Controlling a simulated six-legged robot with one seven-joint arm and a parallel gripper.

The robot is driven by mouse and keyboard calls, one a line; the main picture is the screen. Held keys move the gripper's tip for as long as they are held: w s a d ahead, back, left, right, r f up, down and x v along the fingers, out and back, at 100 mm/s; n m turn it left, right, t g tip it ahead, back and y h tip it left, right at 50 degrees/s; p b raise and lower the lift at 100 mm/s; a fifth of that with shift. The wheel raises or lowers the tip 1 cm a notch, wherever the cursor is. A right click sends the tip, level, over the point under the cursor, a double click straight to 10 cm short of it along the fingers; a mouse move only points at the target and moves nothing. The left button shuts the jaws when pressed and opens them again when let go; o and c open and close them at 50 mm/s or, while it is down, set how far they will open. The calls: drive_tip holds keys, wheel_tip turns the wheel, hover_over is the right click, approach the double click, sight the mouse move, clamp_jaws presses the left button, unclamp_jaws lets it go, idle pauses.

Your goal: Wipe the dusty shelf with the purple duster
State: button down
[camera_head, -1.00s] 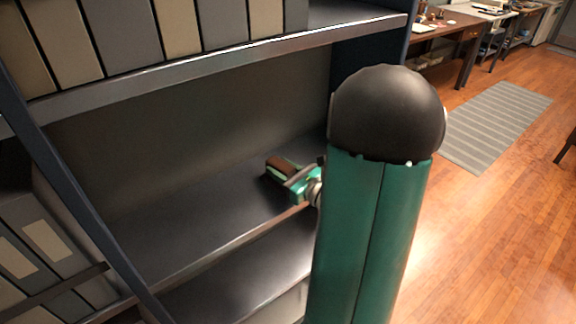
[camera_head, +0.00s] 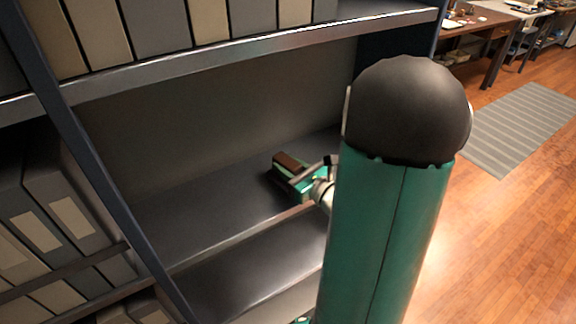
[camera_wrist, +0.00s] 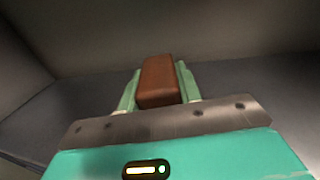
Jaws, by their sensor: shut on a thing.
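The dark grey shelf (camera_head: 215,215) is an empty board in the middle bay of the bookcase. My gripper (camera_head: 284,166) is over the right part of this shelf, reaching in from the right. In the wrist view my gripper (camera_wrist: 158,88) has its two pale green fingers shut on a brown block-like handle (camera_wrist: 158,80), which I take for the duster's. The brown piece also shows in the head view (camera_head: 290,162). No purple part of the duster shows in either view; whether its underside touches the shelf I cannot tell.
Grey and tan binders (camera_head: 205,22) fill the shelf above. More binders (camera_head: 62,205) stand in the left bay, behind a dark upright (camera_head: 105,190). A lower shelf (camera_head: 255,268) is below. Wooden floor with a striped rug (camera_head: 520,125) and desks lies to the right.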

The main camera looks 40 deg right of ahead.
drive_tip(key=shift+s+d, duration=0.15)
drive_tip(key=shift+d, duration=0.7)
drive_tip(key=shift+s+d, duration=0.1)
drive_tip(key=shift+d, duration=0.75)
drive_tip(key=shift+s+d+f, duration=0.1)
drive_tip(key=shift+s+d, duration=0.05)
drive_tip(key=shift+d, duration=1.15)
drive_tip(key=shift+s+d+f, duration=0.1)
drive_tip(key=shift+s+d, duration=0.05)
drive_tip(key=shift+d, duration=1.1)
drive_tip(key=shift+s+d+r, duration=0.15)
drive_tip(key=shift+d, duration=1.15)
drive_tip(key=shift+s+d+r, duration=0.1)
drive_tip(key=shift+d, duration=1.15)
wheel_tip(320, 180, up, 6)
drive_tip(key=shift+r, duration=0.1)
wheel_tip(320, 180, up, 3)
drive_tip(key=shift+f, duration=0.1)
